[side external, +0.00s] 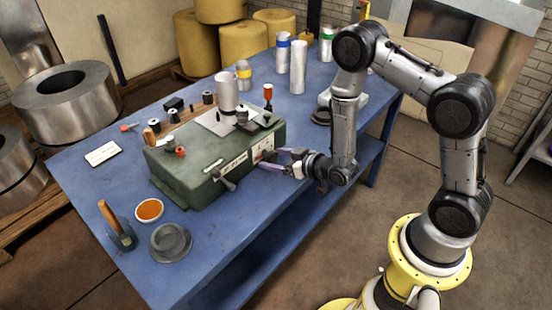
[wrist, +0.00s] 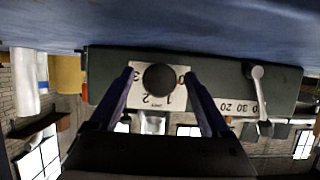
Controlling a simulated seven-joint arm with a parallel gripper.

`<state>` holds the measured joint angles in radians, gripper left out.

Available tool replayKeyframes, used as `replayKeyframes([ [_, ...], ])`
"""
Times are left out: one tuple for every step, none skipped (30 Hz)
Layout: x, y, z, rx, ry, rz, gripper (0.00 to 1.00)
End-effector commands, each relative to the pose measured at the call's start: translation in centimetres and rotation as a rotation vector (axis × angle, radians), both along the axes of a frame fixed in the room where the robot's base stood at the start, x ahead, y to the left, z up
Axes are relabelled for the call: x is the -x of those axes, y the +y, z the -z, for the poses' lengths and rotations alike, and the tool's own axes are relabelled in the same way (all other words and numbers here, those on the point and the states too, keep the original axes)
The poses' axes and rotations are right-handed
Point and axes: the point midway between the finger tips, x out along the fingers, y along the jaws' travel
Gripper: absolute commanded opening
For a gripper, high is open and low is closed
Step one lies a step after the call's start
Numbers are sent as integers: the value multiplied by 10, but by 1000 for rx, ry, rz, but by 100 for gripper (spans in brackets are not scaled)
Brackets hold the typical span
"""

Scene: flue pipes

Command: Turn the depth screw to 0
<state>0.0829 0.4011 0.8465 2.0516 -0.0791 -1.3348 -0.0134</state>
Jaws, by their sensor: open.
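The depth screw is a dark round knob (wrist: 159,79) on a white dial plate (wrist: 140,101) in the wrist view. The plate carries the digits 0, 2 and 3, and probably a 1; the picture is upside down. No pointer mark on the knob can be made out. The plate sits on the front face of the green machine (side external: 185,170). My gripper (side external: 274,162) is at the right end of that face. In the wrist view its two fingers (wrist: 159,73) are apart, one on each side of the knob. I cannot tell whether they touch it.
A lever with a pale handle (wrist: 260,92) stands beside the dial, over a second scale. The machine is on a blue bench (side external: 95,190). An orange-filled bowl (side external: 149,210), a grey dish (side external: 171,242) and a wooden-handled tool (side external: 116,225) lie at the front left.

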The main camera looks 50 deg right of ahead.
Motion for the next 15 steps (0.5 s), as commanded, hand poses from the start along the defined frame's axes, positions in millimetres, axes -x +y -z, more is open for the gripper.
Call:
replayKeyframes([
  [0, 0, 0, 0, 0, 0, 79],
  [0, 0, 0, 0, 0, 0, 74],
  [0, 0, 0, 0, 0, 0, 67],
  [0, 0, 0, 0, 0, 0, 61],
  [0, 0, 0, 0, 0, 0, 56],
  [0, 0, 0, 0, 0, 0, 49],
  [0, 0, 0, 0, 0, 0, 43],
  [0, 0, 0, 0, 0, 0, 38],
  [0, 0, 0, 0, 0, 0, 31],
  [0, 0, 0, 0, 0, 0, 25],
  [0, 0, 0, 0, 0, 0, 20],
  [0, 0, 0, 0, 0, 0, 13],
  [0, 0, 0, 0, 0, 0, 7],
  [0, 0, 0, 0, 0, 0, 2],
  [0, 0, 0, 0, 0, 0, 0],
])
